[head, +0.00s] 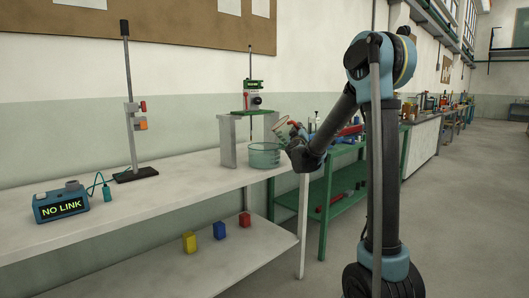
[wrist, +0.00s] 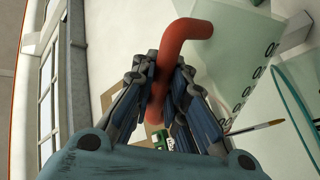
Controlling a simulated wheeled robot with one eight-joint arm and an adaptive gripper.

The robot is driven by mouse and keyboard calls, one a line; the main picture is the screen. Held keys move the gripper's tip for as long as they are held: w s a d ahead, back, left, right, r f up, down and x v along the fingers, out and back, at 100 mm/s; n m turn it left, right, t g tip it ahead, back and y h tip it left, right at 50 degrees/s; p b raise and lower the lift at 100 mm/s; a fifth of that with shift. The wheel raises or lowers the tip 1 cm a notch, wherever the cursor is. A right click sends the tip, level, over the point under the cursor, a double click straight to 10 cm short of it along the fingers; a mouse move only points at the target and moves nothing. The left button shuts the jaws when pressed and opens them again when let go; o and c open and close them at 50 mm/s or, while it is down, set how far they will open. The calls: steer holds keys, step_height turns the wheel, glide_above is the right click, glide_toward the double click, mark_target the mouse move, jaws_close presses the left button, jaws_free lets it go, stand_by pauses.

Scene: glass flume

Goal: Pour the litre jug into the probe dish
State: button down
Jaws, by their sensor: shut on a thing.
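The litre jug (head: 281,127) is clear with graduation marks and a red handle. It is tilted to the left, above the rim of the glass probe dish (head: 264,158) on the bench. My gripper (head: 296,137) is on the right of the jug. In the wrist view my gripper (wrist: 157,88) is shut on the red handle (wrist: 186,30), and the marked jug wall (wrist: 232,62) fills the upper right. Part of a round rim, probably the dish (wrist: 290,100), shows at the right edge. I cannot tell the liquid level in either vessel.
A green gauge device (head: 253,98) on a rod stands over a grey bridge (head: 228,140) behind the dish. A clamp stand (head: 135,172) and a "NO LINK" box (head: 61,203) are at the left. Bare white bench (head: 190,187) lies between. Coloured blocks (head: 219,230) sit on the lower shelf.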

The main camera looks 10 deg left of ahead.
steer(key=shift+s+a+f+n+p, duration=0.1)
steer(key=shift+a+f+n+p, duration=0.2)
steer(key=shift+n, duration=0.5)
steer(key=shift+a+r+n+t+y, duration=0.2)
steer(key=shift+n+t+y, duration=0.1)
steer(key=shift+n, duration=0.25)
steer(key=shift+a+r+n+t+y, duration=0.1)
steer(key=shift+a+n+t+y, duration=0.15)
steer(key=shift+n, duration=0.3)
stand_by(0.8)
steer(key=shift+d+r+h+p, duration=0.1)
steer(key=shift+h+p, duration=0.2)
steer(key=shift+h, duration=0.05)
